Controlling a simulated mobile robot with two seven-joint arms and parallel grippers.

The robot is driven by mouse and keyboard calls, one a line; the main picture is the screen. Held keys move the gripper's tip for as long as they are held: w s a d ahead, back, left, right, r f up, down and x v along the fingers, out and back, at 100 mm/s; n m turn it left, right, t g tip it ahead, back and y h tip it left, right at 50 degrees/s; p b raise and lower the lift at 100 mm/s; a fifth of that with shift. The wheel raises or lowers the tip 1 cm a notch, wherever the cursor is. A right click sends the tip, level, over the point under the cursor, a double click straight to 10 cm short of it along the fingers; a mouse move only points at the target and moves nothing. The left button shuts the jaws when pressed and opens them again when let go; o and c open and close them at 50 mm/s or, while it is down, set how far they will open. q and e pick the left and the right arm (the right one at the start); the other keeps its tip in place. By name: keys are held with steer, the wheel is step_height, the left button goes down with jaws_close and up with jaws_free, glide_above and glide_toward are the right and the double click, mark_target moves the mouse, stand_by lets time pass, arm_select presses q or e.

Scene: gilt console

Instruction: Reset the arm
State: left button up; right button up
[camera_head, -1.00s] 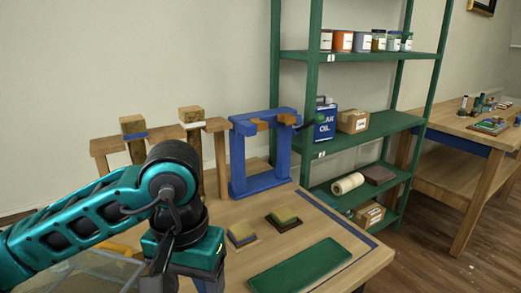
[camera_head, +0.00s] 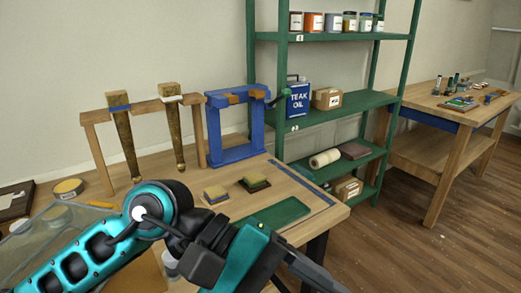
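My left arm comes in from the lower left. Its elbow or wrist joint is over the near part of the workbench (camera_head: 295,230). My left gripper (camera_head: 315,275) is at the bottom, right of centre, pointing down and right past the bench's front edge. Its fingers are dark and partly cut off by the frame, so I cannot tell if they are open or shut. No held object shows. My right gripper is not in view.
On the bench stand a wooden rack (camera_head: 149,107) with two gilt legs, a blue frame (camera_head: 235,155), two sanding blocks (camera_head: 216,195) and a green mat (camera_head: 272,215). A green shelf (camera_head: 345,109) stands behind. Wooden floor (camera_head: 430,245) is clear at right.

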arm_select(q)
steer(key=w+r+n+t+h, duration=0.4)
steer(key=r+n+t+h, duration=0.2)
steer(key=r+n+h, duration=0.8)
steer(key=w+a+f+n+t+y, duration=0.2)
steer(key=w+a+n+t+y, duration=0.4)
steer(key=n, duration=0.5)
steer(key=w+a+f+n+t+y, duration=0.1)
steer(key=a+f+n+t+y, duration=0.15)
steer(key=n+t+y, duration=0.45)
steer(key=w+a+f+n+t+y, duration=0.1)
steer(key=w+a+n+t+y, duration=0.3)
steer(key=n+t, duration=0.7)
steer(key=s+a+f+n+g+y, duration=0.1)
steer(key=a+f+n+g+y, duration=0.4)
steer(key=f+n, duration=0.45)
steer(key=s+a+f+n+g+y, duration=0.2)
steer(key=a+f+n+g+y, duration=0.2)
steer(key=a+f+n+g, duration=0.45)
steer(key=s+f+n+g, duration=0.6)
steer(key=s+f+g, duration=0.2)
steer(key=s+f, duration=0.8)
steer(key=w+d+f+t+h, duration=0.2)
steer(key=w+d+f+t, duration=0.1)
steer(key=w+f+t, duration=0.4)
steer(key=shift+w+d+f, duration=0.2)
steer(key=shift+w+d, duration=0.05)
steer(key=shift+d, duration=0.1)
